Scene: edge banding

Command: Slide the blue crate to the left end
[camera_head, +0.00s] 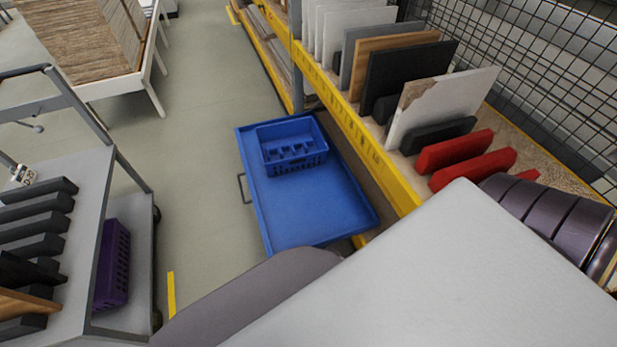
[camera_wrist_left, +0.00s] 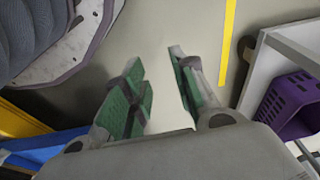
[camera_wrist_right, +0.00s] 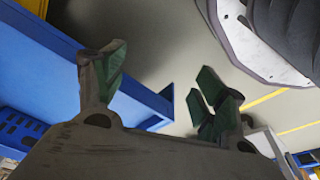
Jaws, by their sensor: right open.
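The blue crate (camera_head: 292,145) stands at the far end of a blue tray-like drawer (camera_head: 305,213) in the head view. Dark divided inserts show inside the crate. Neither gripper shows in the head view. In the left wrist view my left gripper (camera_wrist_left: 158,85) is open and empty above the floor, with green finger pads. In the right wrist view my right gripper (camera_wrist_right: 158,75) is open and empty, with the blue drawer's side (camera_wrist_right: 150,97) behind one finger. A blue crate-like piece (camera_wrist_right: 18,130) shows at that view's lower left edge.
A yellow-edged shelf (camera_head: 375,150) with upright boards and red blocks (camera_head: 455,152) runs along the drawer's right side. A grey cart (camera_head: 75,235) with a purple crate (camera_head: 113,262) stands at left. Clear floor (camera_head: 195,170) lies between cart and drawer.

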